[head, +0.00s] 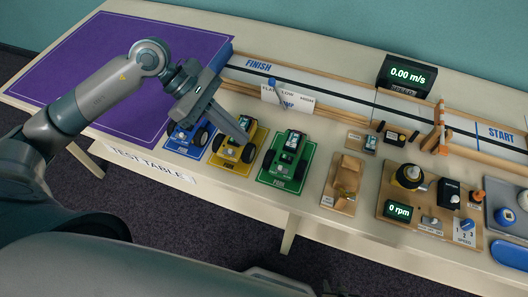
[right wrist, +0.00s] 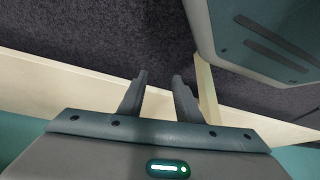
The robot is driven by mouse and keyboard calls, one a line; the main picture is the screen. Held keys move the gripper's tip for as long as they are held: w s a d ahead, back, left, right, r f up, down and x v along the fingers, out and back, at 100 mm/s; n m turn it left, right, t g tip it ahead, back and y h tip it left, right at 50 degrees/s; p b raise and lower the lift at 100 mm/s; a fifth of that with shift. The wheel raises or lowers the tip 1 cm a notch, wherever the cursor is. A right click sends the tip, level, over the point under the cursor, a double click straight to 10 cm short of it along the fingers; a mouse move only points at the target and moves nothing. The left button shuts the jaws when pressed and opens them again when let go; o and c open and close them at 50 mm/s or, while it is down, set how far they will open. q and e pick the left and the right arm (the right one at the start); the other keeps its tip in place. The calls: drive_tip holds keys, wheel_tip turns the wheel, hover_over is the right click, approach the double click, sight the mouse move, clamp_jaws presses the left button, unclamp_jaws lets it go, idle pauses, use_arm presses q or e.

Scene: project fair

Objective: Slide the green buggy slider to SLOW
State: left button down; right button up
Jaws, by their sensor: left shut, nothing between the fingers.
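The green buggy (head: 289,143) stands on a green plate (head: 268,178) on the test table, in the middle of the head view. Its slider and SLOW mark are too small to make out. My left gripper (head: 244,139) is shut and empty. Its tips are over the yellow buggy (head: 229,150), just left of the green buggy and apart from it. The gripper hides part of the yellow buggy. My right gripper (right wrist: 160,76) shows only in the right wrist view. Its two fingers are apart with nothing between them.
A blue buggy (head: 181,137) stands left of the yellow one. A white sign (head: 288,99) and the track (head: 330,90) lie behind the buggies. A wooden stand (head: 344,184) is to the right of the green plate. The purple mat (head: 110,60) is bare.

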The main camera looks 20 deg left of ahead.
sight(277, 168)
use_arm(q)
drive_tip(key=shift+d+f, duration=0.1)
